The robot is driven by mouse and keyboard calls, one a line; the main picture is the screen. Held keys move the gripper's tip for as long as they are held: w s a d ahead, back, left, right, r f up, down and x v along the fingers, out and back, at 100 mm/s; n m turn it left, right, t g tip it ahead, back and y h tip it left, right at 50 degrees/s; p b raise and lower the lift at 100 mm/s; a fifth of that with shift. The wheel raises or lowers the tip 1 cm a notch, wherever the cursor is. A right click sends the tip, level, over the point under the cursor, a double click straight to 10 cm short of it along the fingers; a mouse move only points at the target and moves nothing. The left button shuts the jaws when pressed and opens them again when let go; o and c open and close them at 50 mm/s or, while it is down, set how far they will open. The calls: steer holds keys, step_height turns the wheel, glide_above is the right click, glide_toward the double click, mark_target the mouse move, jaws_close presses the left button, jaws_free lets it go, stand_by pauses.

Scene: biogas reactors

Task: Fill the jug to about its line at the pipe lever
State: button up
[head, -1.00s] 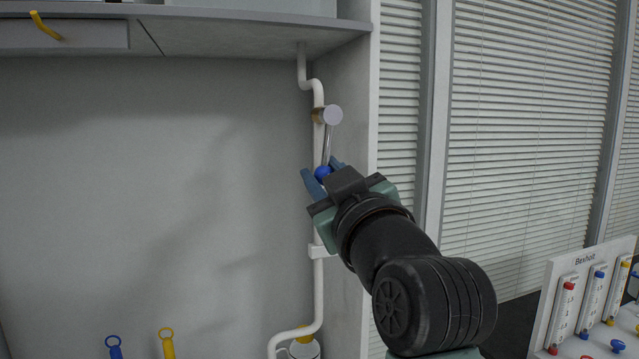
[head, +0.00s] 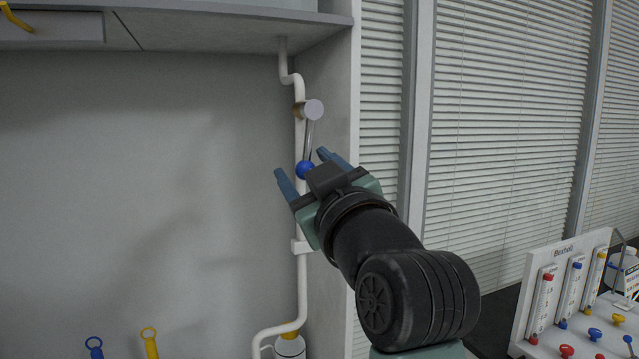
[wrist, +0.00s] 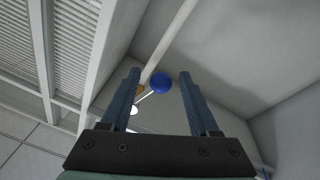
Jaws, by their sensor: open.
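The pipe lever is a metal rod (head: 309,138) with a blue ball knob (head: 305,170), hanging down from a round grey hub (head: 314,109) on the white pipe (head: 299,208). My gripper (head: 300,164) is open, its two blue fingers on either side of the knob in the head view. In the wrist view the knob (wrist: 162,83) shows between and beyond the fingertips (wrist: 159,72), with no visible contact. A white container (head: 289,346) with a yellow top, perhaps the jug, is partly in view under the pipe's lower end; its line and contents cannot be seen.
A grey side wall (head: 340,80) stands just right of the pipe, and a shelf (head: 190,28) overhangs above. A rack panel (head: 545,290) with coloured valves is at the lower right. Blue (head: 94,348) and yellow (head: 150,343) ring-topped handles stand low at left.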

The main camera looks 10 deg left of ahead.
steer(key=b+v, duration=0.3)
steer(key=v, duration=0.9)
steer(key=shift+s+d, duration=0.2)
steer(key=shift+s, duration=0.05)
stand_by(6.5)
